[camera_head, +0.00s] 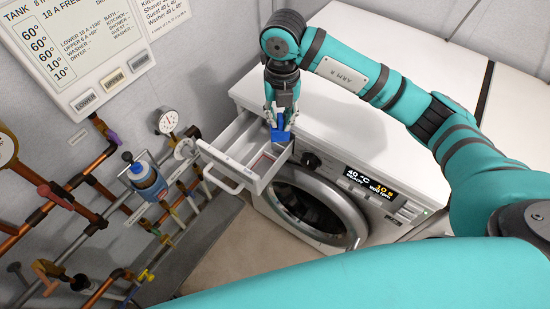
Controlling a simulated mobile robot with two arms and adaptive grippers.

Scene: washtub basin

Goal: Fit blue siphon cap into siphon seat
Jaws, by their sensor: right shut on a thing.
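A small blue siphon cap (281,135) is held between the fingers of my right gripper (281,118). The gripper points down over the right end of the open detergent drawer (218,158) of the white washing machine. The cap is at the drawer's inner end, close to the machine's front edge. The siphon seat is not clearly visible; the cap and fingers may cover it. I cannot tell whether the cap touches the drawer. A pinkish-red marked area (262,163) shows inside the drawer. My left gripper is not in view.
The washing machine top (330,100) is clear beside my right arm. The drawer handle (222,180) sticks out to the left. The round door (318,210) is below.

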